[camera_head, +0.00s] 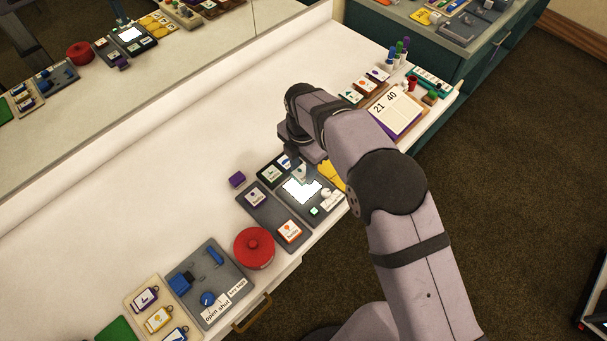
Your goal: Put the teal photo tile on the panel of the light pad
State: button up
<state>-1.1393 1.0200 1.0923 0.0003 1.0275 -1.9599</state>
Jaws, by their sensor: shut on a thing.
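The light pad (322,207) is a dark grey slab near the table's front edge, with a bright white panel (301,191). My gripper (297,167) is at the panel's far edge, pointing down. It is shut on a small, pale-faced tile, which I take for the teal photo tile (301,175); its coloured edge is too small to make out. The tile is tilted in view and overlaps the panel's far edge. I cannot tell whether it touches the panel. The arm hides part of the area behind.
Green (269,172) and blue (286,161) tiles lie left of my gripper. A grey tray (273,213) holds purple and orange tiles. A purple block (237,179), red round pot (254,248) and yellow piece (331,175) are nearby. The table behind is clear up to the mirror.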

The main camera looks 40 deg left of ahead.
aim_at(302, 180)
jog(key=shift+f, duration=0.2)
jog(key=shift+f+b, duration=1.85)
jog(key=shift+f, duration=0.8)
jog(key=o, duration=1.1)
jog(key=shift+r+b, duration=1.05)
jog(key=shift+r, duration=2.65)
